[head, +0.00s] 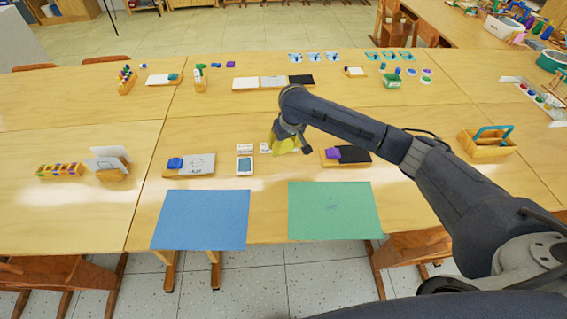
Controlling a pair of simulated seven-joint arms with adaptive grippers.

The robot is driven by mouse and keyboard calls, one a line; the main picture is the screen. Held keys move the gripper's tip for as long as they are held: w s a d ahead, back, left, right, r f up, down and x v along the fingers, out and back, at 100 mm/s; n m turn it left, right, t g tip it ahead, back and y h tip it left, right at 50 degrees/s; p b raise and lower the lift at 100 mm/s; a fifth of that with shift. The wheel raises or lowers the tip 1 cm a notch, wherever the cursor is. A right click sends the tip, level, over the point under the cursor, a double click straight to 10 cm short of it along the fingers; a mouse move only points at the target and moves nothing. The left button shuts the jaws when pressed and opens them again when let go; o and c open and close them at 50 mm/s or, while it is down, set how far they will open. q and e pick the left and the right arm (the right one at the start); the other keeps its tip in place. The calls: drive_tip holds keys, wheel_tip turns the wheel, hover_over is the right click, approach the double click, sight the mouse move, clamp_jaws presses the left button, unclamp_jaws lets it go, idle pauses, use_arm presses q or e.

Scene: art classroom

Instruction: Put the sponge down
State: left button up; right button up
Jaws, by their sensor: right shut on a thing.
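My right gripper (287,134) reaches in from the right over the middle of the table. It is shut on a yellow sponge (289,146), partly hidden by the fingers; I cannot tell whether the sponge touches the table. My left gripper is out of view.
A blue mat (200,220) and a green mat (334,211) lie at the front edge. A white-framed card (244,166) lies left of the gripper. A wooden caddy (487,144) stands at right, a card holder (112,173) at left. Boards (260,82) lie farther back.

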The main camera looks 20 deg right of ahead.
hover_over(283, 166)
drive_tip(key=f, duration=0.2)
drive_tip(key=s+f, duration=0.1)
drive_tip(key=f, duration=0.1)
drive_tip(key=shift+f, duration=0.1)
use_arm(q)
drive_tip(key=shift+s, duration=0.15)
use_arm(e)
drive_tip(key=shift+w+f, duration=0.1)
drive_tip(key=shift+f, duration=2.55)
drive_tip(key=shift+f, duration=0.15)
drive_tip(key=o, duration=1.5)
drive_tip(key=shift+c, duration=0.2)
drive_tip(key=v, duration=1.2)
